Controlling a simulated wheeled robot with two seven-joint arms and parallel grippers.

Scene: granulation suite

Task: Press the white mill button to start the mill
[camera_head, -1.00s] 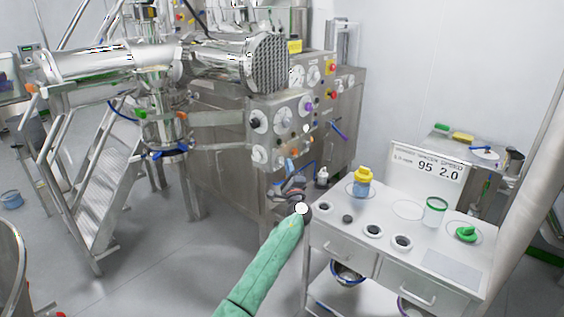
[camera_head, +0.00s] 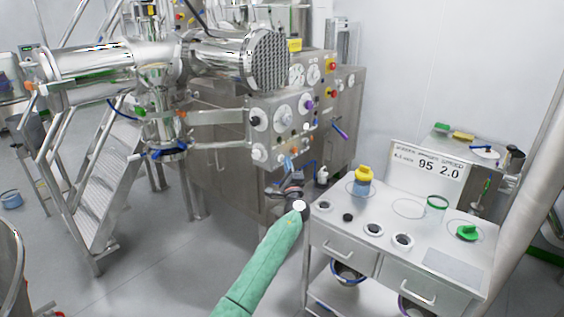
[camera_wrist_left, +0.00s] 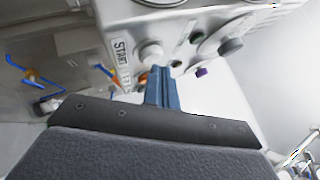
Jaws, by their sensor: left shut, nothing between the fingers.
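The white mill button (camera_wrist_left: 150,52) is a round white knob beside a START label (camera_wrist_left: 120,50) in the left wrist view. It stands out from the pale metal control panel. My left gripper (camera_wrist_left: 163,72) is shut and empty, its blue fingers pressed together. In the picture the fingertips lie just below and right of the button; I see no clear contact. In the head view my left gripper (camera_head: 288,163) is at the lower edge of the panel (camera_head: 266,138). The button is too small to make out surely there. My right gripper is not in view.
A white cart (camera_head: 330,226) with jars stands to the right. Steel stairs (camera_head: 108,175) stand left, with open floor in front.

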